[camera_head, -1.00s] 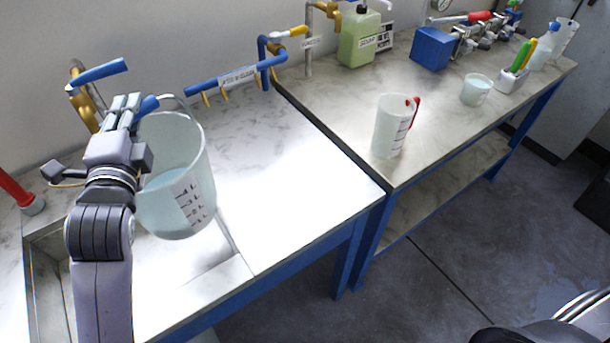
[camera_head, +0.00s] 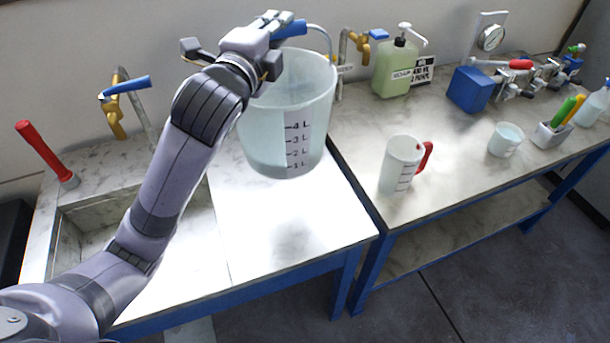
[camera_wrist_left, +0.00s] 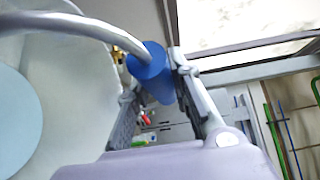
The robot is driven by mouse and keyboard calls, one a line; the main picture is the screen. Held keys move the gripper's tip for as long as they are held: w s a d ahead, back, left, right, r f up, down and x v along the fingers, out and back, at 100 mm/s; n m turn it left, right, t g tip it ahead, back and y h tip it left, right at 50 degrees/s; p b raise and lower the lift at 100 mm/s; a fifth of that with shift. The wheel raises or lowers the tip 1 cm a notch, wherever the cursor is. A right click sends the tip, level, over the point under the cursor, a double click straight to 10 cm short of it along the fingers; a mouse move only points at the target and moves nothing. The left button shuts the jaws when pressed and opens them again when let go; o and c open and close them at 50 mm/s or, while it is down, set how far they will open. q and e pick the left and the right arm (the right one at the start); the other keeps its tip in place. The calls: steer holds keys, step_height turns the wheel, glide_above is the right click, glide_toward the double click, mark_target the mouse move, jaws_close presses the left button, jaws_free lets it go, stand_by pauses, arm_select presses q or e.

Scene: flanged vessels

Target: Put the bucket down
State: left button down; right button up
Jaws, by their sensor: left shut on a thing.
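The bucket (camera_head: 285,115) is a translucent pale vessel with a litre scale on its side and a metal bail with a blue grip. In the head view my left gripper (camera_head: 278,28) is at its top, shut on the blue handle grip. The bucket hangs upright over the left worktop (camera_head: 290,215); the gap beneath it is hard to judge. In the left wrist view the blue grip (camera_wrist_left: 150,72) sits between the fingers, and the bucket's wall (camera_wrist_left: 70,90) and contents fill the left side. My right gripper is not in view.
A sink (camera_head: 90,225) with a brass tap lies left of the worktop. The right bench holds a measuring jug (camera_head: 398,165) with a red handle, a small beaker (camera_head: 505,139), a soap bottle (camera_head: 395,68) and a blue block (camera_head: 470,89). The worktop's front is clear.

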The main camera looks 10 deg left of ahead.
arm_select(q)
steer(key=shift+d+r, duration=0.1)
steer(key=shift+r, duration=0.25)
steer(key=shift+f, duration=0.1)
step_height(320, 180, down, 20)
steer(key=shift+r, duration=0.1)
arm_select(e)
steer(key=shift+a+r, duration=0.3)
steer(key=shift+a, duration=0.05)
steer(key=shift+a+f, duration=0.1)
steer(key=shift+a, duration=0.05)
arm_select(q)
steer(key=c, duration=1.8)
jaws_free()
steer(key=shift+f, duration=0.4)
steer(key=shift+c, duration=0.2)
steer(key=o, duration=0.4)
